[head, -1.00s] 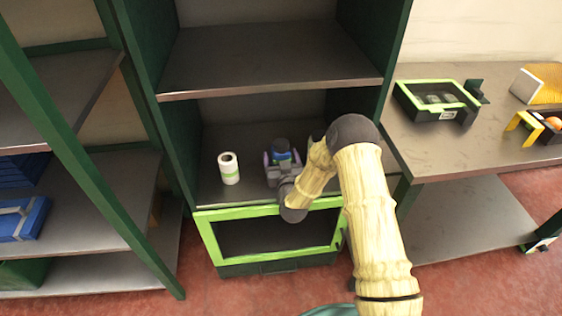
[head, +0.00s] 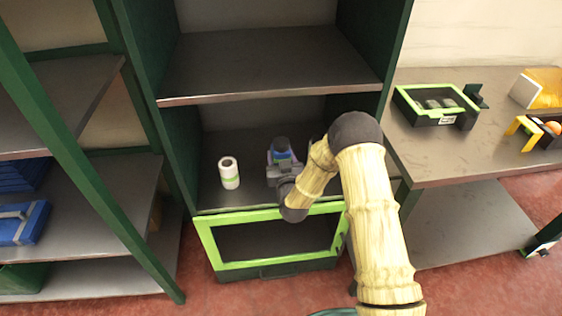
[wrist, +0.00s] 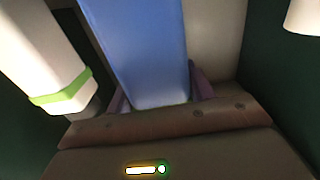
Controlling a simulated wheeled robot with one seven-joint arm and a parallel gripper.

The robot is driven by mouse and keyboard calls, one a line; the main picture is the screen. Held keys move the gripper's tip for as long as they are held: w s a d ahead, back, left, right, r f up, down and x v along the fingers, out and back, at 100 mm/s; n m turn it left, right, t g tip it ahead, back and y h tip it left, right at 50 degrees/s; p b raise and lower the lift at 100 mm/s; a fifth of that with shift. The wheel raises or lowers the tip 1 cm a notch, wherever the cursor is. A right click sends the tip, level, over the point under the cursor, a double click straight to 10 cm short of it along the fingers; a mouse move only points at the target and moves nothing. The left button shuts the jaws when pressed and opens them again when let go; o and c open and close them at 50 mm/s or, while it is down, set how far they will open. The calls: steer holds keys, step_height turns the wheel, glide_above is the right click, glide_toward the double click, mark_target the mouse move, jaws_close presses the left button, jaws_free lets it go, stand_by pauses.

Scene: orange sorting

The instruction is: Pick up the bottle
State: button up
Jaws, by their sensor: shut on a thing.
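The bottle is blue with a dark cap (head: 281,143) and stands on the middle shelf of the green rack. In the wrist view its blue side (wrist: 138,50) fills the space between my fingers. My gripper (head: 284,158) reaches in from the front and is shut on the bottle, with a purple finger on each side (wrist: 160,92). The bottle's lower part is hidden behind my gripper in the head view, so I cannot tell whether its base touches the shelf.
A white cylinder with a green band (head: 229,173) stands just left of the bottle. A green-framed crate (head: 270,265) is below the shelf. The upper shelf (head: 270,62) is bare. A table at right holds a green-rimmed tray (head: 440,116) and yellow holders (head: 528,126).

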mark_target(281, 142)
step_height(281, 142, up, 8)
steer(key=shift+f+p, duration=0.2)
steer(key=shift+p, duration=0.15)
steer(key=shift+f, duration=0.1)
stand_by(0.3)
